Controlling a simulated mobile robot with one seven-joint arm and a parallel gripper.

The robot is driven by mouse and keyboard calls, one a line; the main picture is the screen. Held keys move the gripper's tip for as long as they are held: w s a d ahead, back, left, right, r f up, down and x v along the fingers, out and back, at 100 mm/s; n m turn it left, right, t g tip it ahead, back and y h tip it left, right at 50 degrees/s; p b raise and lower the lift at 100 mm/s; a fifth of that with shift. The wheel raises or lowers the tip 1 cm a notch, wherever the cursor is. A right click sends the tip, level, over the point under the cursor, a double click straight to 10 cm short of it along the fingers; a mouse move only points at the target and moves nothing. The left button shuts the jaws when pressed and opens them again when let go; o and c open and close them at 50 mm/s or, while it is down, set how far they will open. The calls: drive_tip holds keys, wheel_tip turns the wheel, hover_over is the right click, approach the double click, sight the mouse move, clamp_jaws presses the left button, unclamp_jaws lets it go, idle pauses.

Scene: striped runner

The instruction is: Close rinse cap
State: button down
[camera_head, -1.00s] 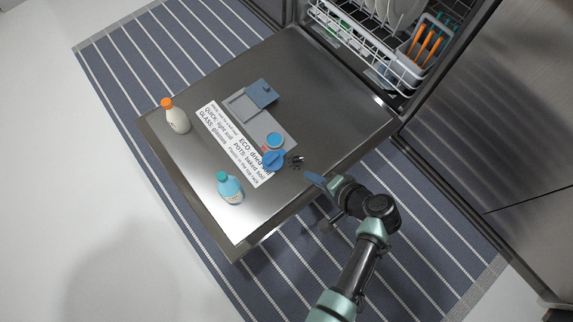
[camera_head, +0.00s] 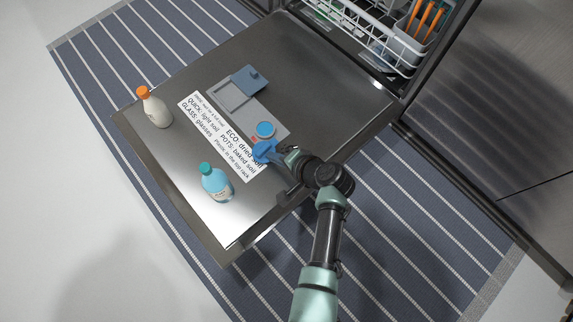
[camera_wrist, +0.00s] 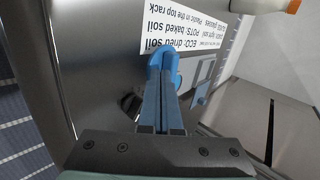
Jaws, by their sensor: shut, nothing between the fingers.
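The rinse cap (camera_head: 262,149) is a blue disc standing open beside the round, light-blue rinse opening (camera_head: 265,129) on the grey dispenser panel of the lowered dishwasher door. In the wrist view the cap (camera_wrist: 174,62) shows around and beyond my fingertips. My gripper (camera_head: 274,156) is shut and empty, its blue fingers reaching to the cap from the lower right. In the wrist view my gripper (camera_wrist: 161,66) overlaps the cap; I cannot tell whether it touches. The fingers hide part of the cap, and the rinse opening is not clear in that view.
A white bottle with an orange cap (camera_head: 156,111) and a blue bottle with a teal cap (camera_head: 216,184) stand on the door (camera_head: 312,75). A grey-blue lid (camera_head: 251,80) stands by an open compartment. A printed label (camera_head: 220,135) lies alongside. A small dark item (camera_head: 291,149) is near my gripper.

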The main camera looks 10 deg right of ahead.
drive_tip(key=shift+w+a, duration=0.3)
